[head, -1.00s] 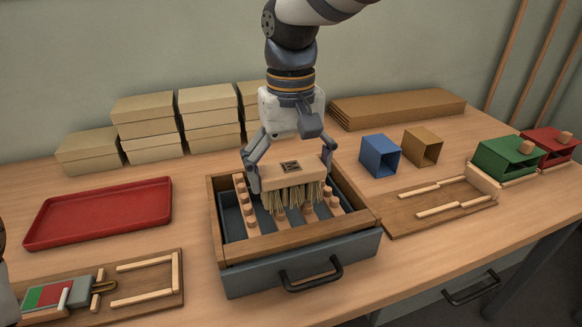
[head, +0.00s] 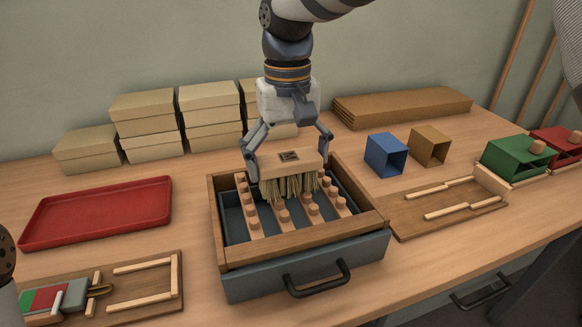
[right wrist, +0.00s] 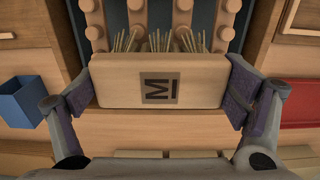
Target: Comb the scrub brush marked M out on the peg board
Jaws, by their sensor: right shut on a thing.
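The scrub brush marked M (head: 290,164) has a pale wooden block and straw-coloured bristles pointing down. My right gripper (head: 290,158) is shut on the block's two ends. In the right wrist view the mark M (right wrist: 160,88) shows on the block, between the fingers. The peg board (head: 254,222) has rows of round wooden pegs and sits in a wood-framed grey drawer box (head: 300,250). The brush is over the far part of the pegs, bristle tips at or just above peg height; contact is unclear. My left gripper is not in view.
A red tray (head: 98,212) and a wooden fixture (head: 150,258) lie left. Cardboard boxes (head: 146,113) are stacked behind. Blue (head: 385,153) and brown (head: 429,144) sleeves, another fixture (head: 412,212) and a green box (head: 514,158) stand right. Bare table lies between tray and drawer box.

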